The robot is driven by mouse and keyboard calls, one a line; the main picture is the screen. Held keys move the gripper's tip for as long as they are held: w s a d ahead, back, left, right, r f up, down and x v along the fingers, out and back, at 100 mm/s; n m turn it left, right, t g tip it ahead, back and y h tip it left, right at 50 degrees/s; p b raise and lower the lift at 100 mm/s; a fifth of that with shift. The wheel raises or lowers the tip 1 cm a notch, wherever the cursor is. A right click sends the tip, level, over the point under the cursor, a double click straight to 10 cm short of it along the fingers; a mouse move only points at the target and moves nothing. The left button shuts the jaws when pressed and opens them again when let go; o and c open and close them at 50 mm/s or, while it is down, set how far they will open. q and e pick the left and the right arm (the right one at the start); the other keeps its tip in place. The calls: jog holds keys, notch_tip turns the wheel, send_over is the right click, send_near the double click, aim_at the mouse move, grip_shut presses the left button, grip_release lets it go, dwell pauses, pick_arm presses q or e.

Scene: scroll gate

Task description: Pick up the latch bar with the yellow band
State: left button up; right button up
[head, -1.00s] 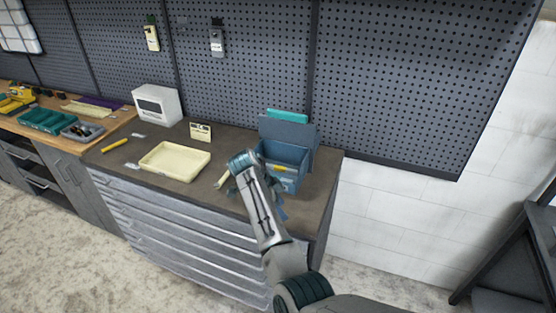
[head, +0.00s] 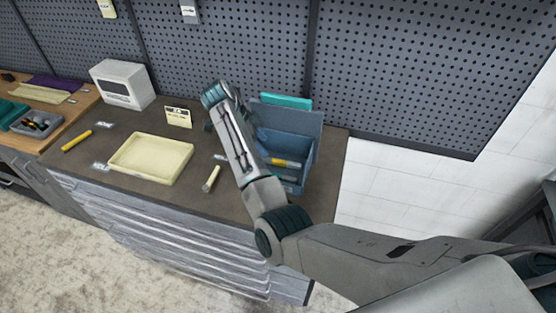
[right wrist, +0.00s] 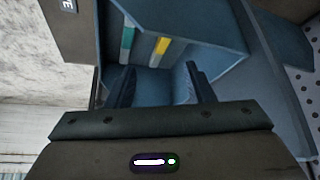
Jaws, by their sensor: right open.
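The latch bar with the yellow band (head: 286,162) lies inside the open blue box (head: 311,157) at the bench's right end. In the right wrist view, its yellow band (right wrist: 160,46) shows inside the box, beside another bar with a teal band (right wrist: 127,40). My right gripper (right wrist: 160,84) is open and empty. Its fingers point toward the box interior, with the yellow band beyond the gap between them. In the head view my arm mostly hides this gripper, at the box's left side. Whether the fingers touch the box I cannot tell. My left gripper is not in view.
A cream tray (head: 121,167), a short cream cylinder (head: 211,179), a yellow-handled item (head: 76,141), a small card (head: 178,118) and a white boxy device (head: 123,84) stand on the dark benchtop. The box's raised lid (head: 302,121) is near the pegboard (head: 400,70).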

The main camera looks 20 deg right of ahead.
aim_at(279, 161)
jog(key=b+x, duration=0.2)
jog(key=x, duration=0.2)
jog(key=b+x, duration=0.2)
jog(key=x, duration=0.1)
jog(key=shift+w, duration=0.3)
jog(key=shift+p+x, duration=0.35)
jog(key=shift+x, duration=0.85)
jog(key=shift+d, duration=0.15)
jog(key=shift+r, duration=0.1)
jog(key=c, duration=1)
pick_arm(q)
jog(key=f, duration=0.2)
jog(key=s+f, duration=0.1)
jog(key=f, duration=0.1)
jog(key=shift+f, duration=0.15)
pick_arm(e)
grip_shut()
